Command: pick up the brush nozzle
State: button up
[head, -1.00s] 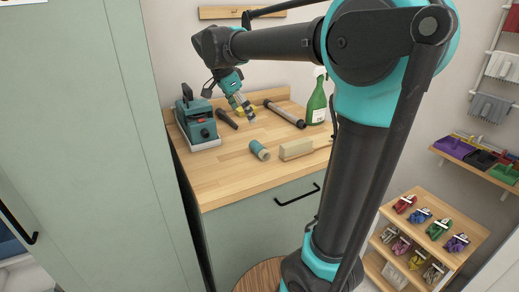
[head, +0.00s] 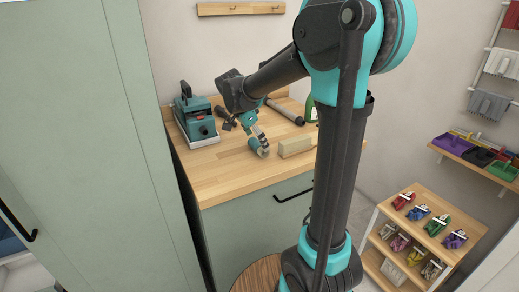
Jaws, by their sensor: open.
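A short teal cylinder with a pale end (head: 263,153), which looks like the brush nozzle, lies on its side on the wooden worktop (head: 222,180), near the front edge. My gripper (head: 258,144) is open and points down right at this piece. Its fingers overlap the piece and hide part of it; I cannot tell whether they touch it.
A pale wooden block (head: 296,147) lies close to the right of the piece. A teal and black machine (head: 196,122) stands at the left, a dark tube (head: 285,111) lies behind, and a green bottle (head: 312,108) is partly hidden by my arm. The front left worktop is clear.

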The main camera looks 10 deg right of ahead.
jog(key=shift+x, duration=1.15)
jog(key=c, duration=1.1)
